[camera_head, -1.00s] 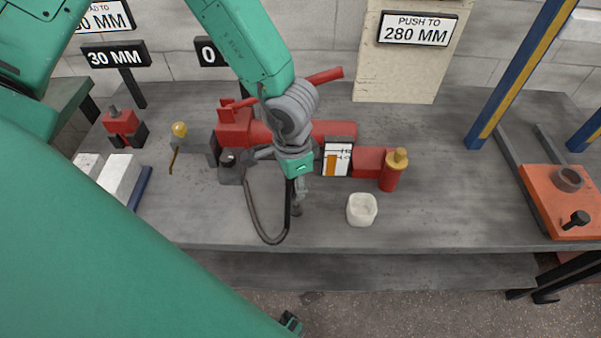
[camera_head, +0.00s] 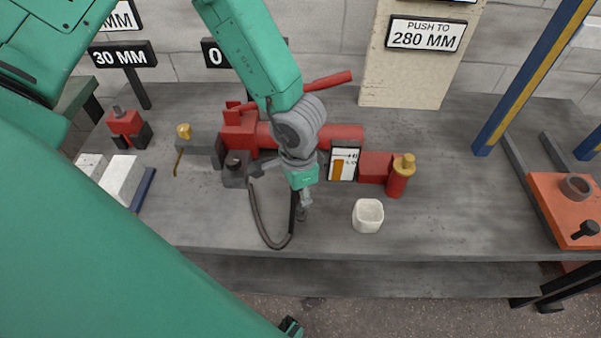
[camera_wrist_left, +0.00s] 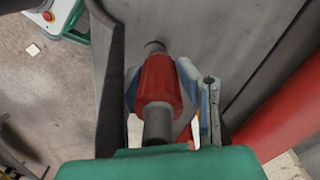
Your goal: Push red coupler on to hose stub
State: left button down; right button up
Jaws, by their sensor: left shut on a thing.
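My left gripper (camera_head: 303,200) is low over the front middle of the bench. In the left wrist view it is shut on the red coupler (camera_wrist_left: 160,82), which sits between the two fingers. A grey cylindrical end (camera_wrist_left: 157,125) shows at the coupler's near side, and another grey end (camera_wrist_left: 155,47) shows at its far side. I cannot tell which of these, if either, is the hose stub. In the head view the gripper hides the coupler. A black hose (camera_head: 257,215) loops from a dark block up to beside the gripper. My right gripper is not in view.
A red horizontal pump body (camera_head: 345,132) lies behind the gripper, with a gauge card (camera_head: 343,163) and a brass-capped red cylinder (camera_head: 398,180). The bench (camera_head: 450,215) is clear between the cup and the orange plate (camera_head: 560,200).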

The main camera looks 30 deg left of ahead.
pick_arm(q)
jog(key=shift+d+r, duration=0.1)
jog(key=shift+d, duration=0.3)
jog(key=shift+d+r+p, duration=0.15)
jog(key=shift+d+p, duration=0.5)
jog(key=shift+d, duration=0.2)
jog(key=shift+a+f, duration=0.2)
jog(key=shift+a, duration=0.5)
jog(key=shift+d+r, duration=0.15)
jog(key=shift+d, duration=0.3)
jog(key=shift+d+p, duration=0.15)
jog(key=shift+p, duration=0.2)
jog(key=shift+a+p, duration=0.4)
jog(key=shift+a, duration=0.15)
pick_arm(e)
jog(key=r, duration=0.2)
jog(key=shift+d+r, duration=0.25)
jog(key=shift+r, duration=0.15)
pick_arm(q)
jog(key=shift+d, duration=0.35)
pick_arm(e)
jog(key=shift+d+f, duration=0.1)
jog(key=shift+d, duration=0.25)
pick_arm(q)
jog(key=shift+a, duration=0.1)
